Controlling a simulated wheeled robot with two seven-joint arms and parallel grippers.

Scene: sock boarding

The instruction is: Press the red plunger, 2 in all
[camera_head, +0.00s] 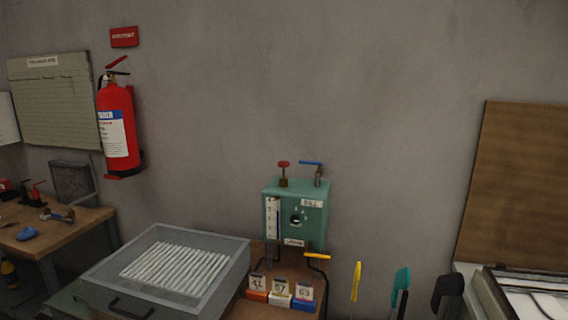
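The red plunger (283,165) is a small red knob on a short brown stem. It stands up from the top left of a green box (318,222) in front of the wall. A blue lever (310,163) on a post sits beside it at the top right of the box. The box front has a white scale strip, a label and a dark dial. Nothing touches the plunger. Neither of my grippers shows in the head view.
Left of the box is a grey tray (212,300) of white rods. Below the box are small numbered blocks (280,297) and a yellow-handled bent rod (317,255). Yellow, teal (401,282) and black upright pieces stand at right. A fire extinguisher (119,135) hangs on the wall.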

